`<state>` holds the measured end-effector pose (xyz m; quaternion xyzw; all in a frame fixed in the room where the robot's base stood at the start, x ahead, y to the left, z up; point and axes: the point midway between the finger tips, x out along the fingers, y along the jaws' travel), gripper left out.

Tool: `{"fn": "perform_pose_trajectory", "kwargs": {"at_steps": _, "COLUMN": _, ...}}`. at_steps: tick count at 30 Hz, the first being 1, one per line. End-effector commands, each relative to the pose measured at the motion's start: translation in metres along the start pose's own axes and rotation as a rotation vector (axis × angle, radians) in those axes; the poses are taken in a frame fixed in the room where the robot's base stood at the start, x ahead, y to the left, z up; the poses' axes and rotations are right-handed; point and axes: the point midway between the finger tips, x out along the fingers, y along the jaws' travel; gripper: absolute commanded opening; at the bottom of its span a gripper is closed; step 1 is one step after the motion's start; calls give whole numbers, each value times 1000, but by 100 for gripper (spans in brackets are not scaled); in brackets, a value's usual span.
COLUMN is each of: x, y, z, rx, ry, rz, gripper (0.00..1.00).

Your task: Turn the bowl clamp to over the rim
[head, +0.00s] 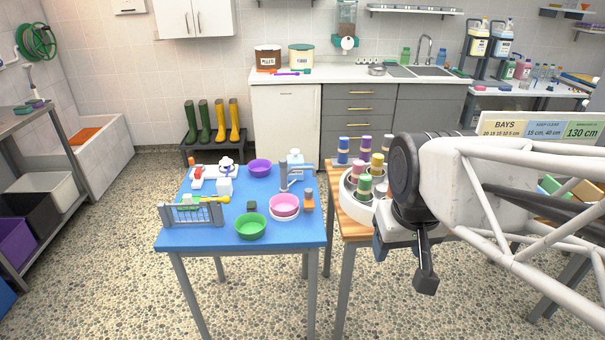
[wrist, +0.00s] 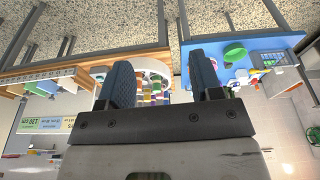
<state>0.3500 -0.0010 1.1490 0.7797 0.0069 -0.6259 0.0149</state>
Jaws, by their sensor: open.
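A pink bowl (head: 284,203) sits in a white ring holder at the right of the blue table (head: 190,238). A grey upright post (head: 283,172) with a short side arm stands just behind it. A small orange-and-grey piece (head: 308,201) stands close to the bowl's right side. I cannot tell which of these is the bowl clamp, or how it is turned relative to the rim. My gripper (head: 402,264) is right of the blue table, apart from the bowl. In the wrist view my gripper (wrist: 160,62) has its two fingers spread, with nothing between them.
A green bowl (head: 250,227) and purple bowl (head: 259,168) stand on the blue table. A small grey gate (head: 190,215) is at its left front. A wooden table (head: 351,229) beside it carries a white round rack (head: 350,205) of coloured cylinders, close to my arm.

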Motion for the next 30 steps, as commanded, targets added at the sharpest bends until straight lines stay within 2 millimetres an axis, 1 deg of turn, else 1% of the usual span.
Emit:
{"fn": "perform_pose_trajectory", "kwargs": {"at_steps": 3, "x": 1, "y": -1, "z": -24, "rx": -32, "ry": -12, "rz": -2, "gripper": 59}}
{"fn": "perform_pose_trajectory", "kwargs": {"at_steps": 14, "x": 10, "y": -6, "z": -99, "rx": -136, "ry": -42, "rz": -9, "gripper": 59}}
{"fn": "perform_pose_trajectory", "kwargs": {"at_steps": 23, "x": 27, "y": -13, "z": -161, "rx": -221, "ry": -65, "rz": -17, "gripper": 59}}
{"fn": "perform_pose_trajectory", "kwargs": {"at_steps": 30, "x": 47, "y": -19, "z": -210, "rx": -291, "ry": -84, "rz": -24, "gripper": 59}}
